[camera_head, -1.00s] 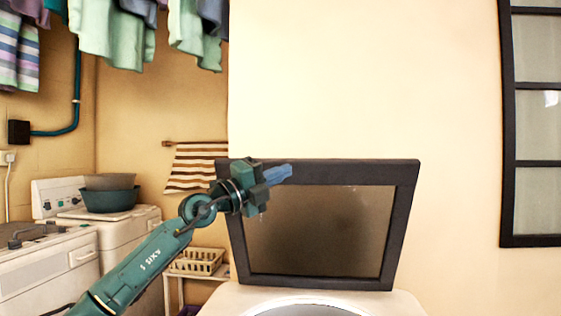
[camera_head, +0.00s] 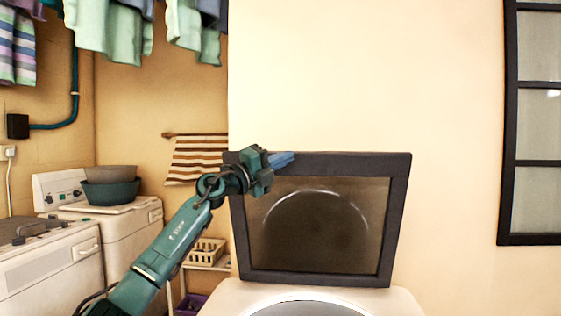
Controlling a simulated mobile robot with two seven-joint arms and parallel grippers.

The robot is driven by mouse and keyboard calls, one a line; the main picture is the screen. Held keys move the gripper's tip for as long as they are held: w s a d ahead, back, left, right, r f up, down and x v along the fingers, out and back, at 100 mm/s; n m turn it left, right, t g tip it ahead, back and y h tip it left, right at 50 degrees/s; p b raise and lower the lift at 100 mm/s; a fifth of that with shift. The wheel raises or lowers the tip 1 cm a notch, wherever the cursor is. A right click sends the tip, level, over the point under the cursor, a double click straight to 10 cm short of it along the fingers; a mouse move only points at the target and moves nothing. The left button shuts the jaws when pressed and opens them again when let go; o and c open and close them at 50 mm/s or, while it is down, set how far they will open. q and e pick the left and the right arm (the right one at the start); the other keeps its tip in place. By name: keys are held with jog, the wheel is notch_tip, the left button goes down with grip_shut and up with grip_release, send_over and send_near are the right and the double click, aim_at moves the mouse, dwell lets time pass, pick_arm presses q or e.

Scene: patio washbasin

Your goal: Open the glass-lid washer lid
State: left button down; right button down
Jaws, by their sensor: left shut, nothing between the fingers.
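The glass-lid washer (camera_head: 222,297) stands at the bottom centre, with part of its round opening (camera_head: 310,307) showing at the picture's lower edge. Its lid (camera_head: 397,215), a dark frame around a glass pane, stands raised and nearly upright behind the opening. A curved reflection shows in the glass. My left gripper (camera_head: 284,160) is shut and empty at the lid's upper left corner, its blue fingers overlapping the top edge of the frame. I cannot tell whether they touch it. My right gripper is not in view.
Another washer (camera_head: 60,262) and a white machine with bowls (camera_head: 112,190) on it stand at the left. A basket (camera_head: 205,252) sits on a low shelf beside my left arm. Clothes hang at the upper left. The wall behind the lid is bare.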

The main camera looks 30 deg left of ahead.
pick_arm(q)
jog(key=w, duration=0.1)
jog(key=w+a+r+p, duration=0.1)
jog(key=w+r+p, duration=0.1)
jog(key=shift+w+a, duration=0.1)
jog(key=shift+a, duration=0.15)
jog(key=shift+w+f, duration=0.1)
jog(key=shift+w, duration=0.2)
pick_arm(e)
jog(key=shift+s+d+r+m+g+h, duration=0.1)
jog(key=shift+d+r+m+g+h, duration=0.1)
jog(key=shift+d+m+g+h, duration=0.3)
pick_arm(q)
jog(key=shift+a+f, duration=0.1)
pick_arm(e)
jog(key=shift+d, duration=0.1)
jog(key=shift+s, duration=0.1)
